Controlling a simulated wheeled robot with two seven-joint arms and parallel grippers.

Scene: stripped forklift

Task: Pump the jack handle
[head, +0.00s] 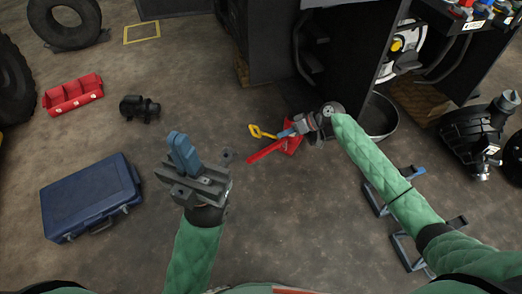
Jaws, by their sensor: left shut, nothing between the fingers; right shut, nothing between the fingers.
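A red jack (292,142) sits on the floor near the dark forklift body, partly hidden by my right gripper. Its red handle (265,151) points down and to the left, low to the floor. My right gripper (286,133) is shut at the jack, close above the handle's upper end; I cannot tell whether it touches. A yellow loop-shaped part (260,132) lies just left of its fingertips. My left gripper (182,150) is shut and empty, raised over the floor to the left of the handle and apart from it.
A blue case (92,197), a red tray (73,94) and a black motor-like part (139,107) lie at left. The forklift body (345,60) stands behind the jack. A round pan (382,116) and grey stands (403,245) are at right. Floor between case and jack is mostly clear.

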